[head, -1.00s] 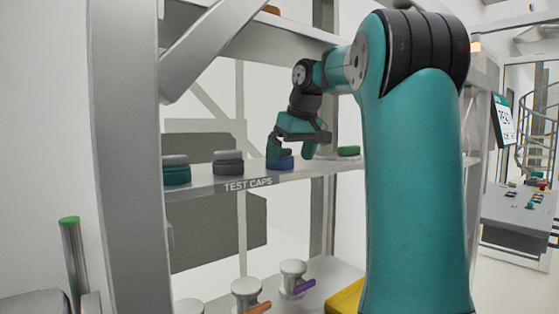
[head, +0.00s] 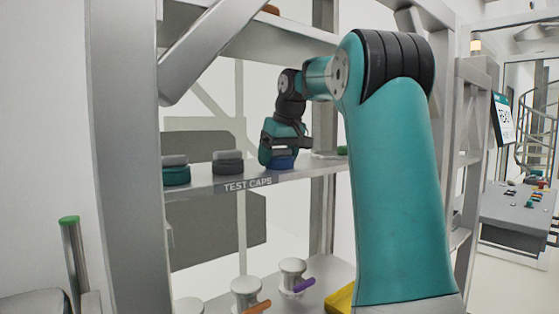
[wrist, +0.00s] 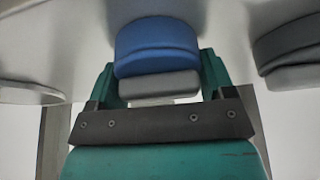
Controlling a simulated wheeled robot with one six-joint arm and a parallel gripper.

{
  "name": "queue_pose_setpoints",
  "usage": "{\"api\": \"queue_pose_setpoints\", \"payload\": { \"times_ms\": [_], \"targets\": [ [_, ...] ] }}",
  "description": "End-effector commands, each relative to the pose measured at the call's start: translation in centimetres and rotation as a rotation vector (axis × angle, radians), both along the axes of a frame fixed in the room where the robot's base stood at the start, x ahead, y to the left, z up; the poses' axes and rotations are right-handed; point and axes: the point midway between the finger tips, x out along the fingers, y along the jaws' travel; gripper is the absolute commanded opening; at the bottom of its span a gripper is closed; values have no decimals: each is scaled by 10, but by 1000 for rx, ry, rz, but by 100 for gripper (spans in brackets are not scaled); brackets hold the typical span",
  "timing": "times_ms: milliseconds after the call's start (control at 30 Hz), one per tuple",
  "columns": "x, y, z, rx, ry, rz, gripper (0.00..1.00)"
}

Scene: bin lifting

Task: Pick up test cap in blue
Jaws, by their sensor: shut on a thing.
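The blue test cap (head: 282,162) sits on the shelf marked TEST CAPS (head: 240,184), to the right of the grey cap. My gripper (head: 284,152) is at the cap from above, its fingers around it. In the wrist view the blue cap (wrist: 156,45) with its grey upper part lies between the two teal fingers of my gripper (wrist: 158,72), which is shut on it. The cap appears to rest on the shelf; any gap under it cannot be told.
A grey cap (head: 228,162) and a teal cap (head: 175,170) stand to the left on the same shelf. White valves with orange and purple handles (head: 293,274) stand below. A shelf beam (head: 270,40) is above.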

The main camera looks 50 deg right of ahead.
Motion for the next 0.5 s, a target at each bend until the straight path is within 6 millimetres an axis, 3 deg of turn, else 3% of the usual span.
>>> {"api": "queue_pose_setpoints", "payload": {
  "times_ms": [167,333,500],
  "targets": [
    [0,0,3,0,-1,0,51],
    [0,-1,18,-2,-3,0,51],
    [-31,7,14,-2,-2,-4,51]
  ]
}}
